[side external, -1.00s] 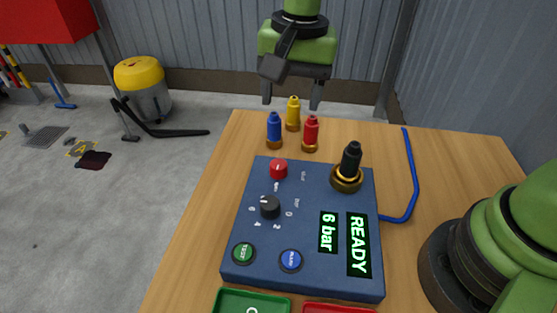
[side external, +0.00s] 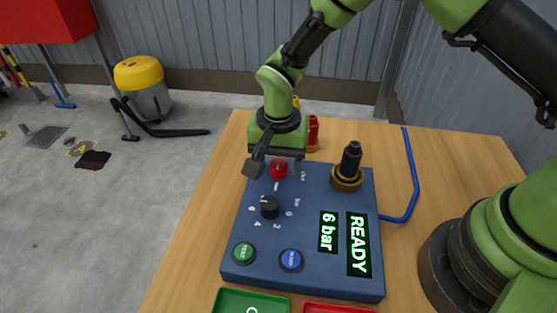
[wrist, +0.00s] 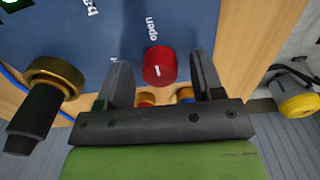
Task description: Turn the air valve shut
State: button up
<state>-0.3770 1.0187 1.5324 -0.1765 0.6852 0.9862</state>
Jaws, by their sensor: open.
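The air valve appears to be the red round knob (side external: 279,169) with a white mark, near the back edge of the blue panel (side external: 322,283). In the wrist view the red knob (wrist: 159,66) lies between the fingertips, with the word "open" beside it; another label is mostly hidden by a finger. My gripper (side external: 278,166) points down over the knob with its jaws open. In the wrist view my gripper (wrist: 158,72) has one finger to each side of the knob, apart from it. I cannot tell how far the fingertips are above the panel.
A black dial (side external: 270,207), a green button (side external: 243,252), a blue button (side external: 291,260) and displays reading "6 bar" (side external: 327,233) and "READY" (side external: 358,245) are on the panel. A black plug in a brass socket (side external: 347,177) stands right. A red bottle-shaped piece (side external: 313,132) stands behind my gripper.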

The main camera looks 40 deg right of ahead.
jog(key=c, duration=0.9)
jog(key=shift+n, duration=0.3)
jog(key=n, duration=1.3)
jog(key=shift+n, duration=2.1)
